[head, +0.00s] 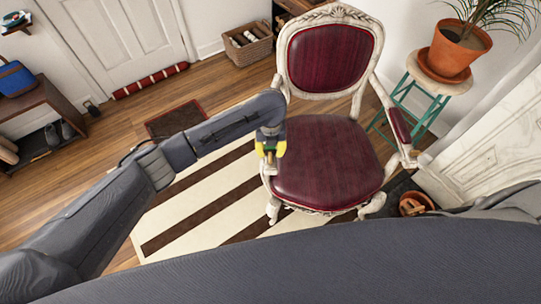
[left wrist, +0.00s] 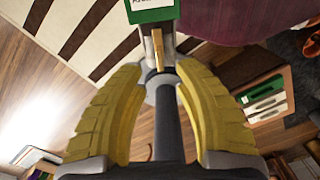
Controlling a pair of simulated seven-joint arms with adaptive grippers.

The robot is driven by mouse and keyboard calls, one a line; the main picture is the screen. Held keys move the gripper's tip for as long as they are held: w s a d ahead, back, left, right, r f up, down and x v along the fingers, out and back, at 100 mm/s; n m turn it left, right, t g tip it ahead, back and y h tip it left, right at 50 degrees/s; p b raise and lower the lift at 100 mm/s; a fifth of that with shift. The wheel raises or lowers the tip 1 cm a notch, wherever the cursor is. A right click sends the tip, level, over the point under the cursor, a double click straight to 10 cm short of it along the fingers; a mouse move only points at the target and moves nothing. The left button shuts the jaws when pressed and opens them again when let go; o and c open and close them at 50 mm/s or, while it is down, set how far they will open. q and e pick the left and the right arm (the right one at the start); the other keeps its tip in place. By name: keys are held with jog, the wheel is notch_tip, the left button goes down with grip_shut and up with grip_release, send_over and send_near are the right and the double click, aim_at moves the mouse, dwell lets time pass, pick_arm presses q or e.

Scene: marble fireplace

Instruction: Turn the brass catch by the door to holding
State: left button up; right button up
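In the left wrist view, the brass catch (left wrist: 158,50) is a narrow upright piece on a pale grey mount. A green plate with a white label (left wrist: 151,10) is above it, its text cut off. A dark round post (left wrist: 168,120) runs below the mount, between my fingers. My left gripper (left wrist: 160,68) has its yellow fingers apart, one on each side of the catch, with a visible gap. In the head view my left gripper (head: 270,150) is in front of the chair seat's left edge, and the catch is too small to make out clearly. My right gripper is out of view.
A chair with a dark red seat (head: 325,165) stands just right of my left gripper. A striped rug (head: 205,205) lies below. The white door (head: 115,40) is at the back left. A potted plant (head: 455,50) stands on a green-legged stool at right.

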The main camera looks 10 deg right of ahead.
aim_at(270, 158)
pick_arm(q)
notch_tip(270, 158, up, 6)
jog(key=shift+r, duration=0.15)
dwell(0.3)
jog(key=shift+s, duration=0.1)
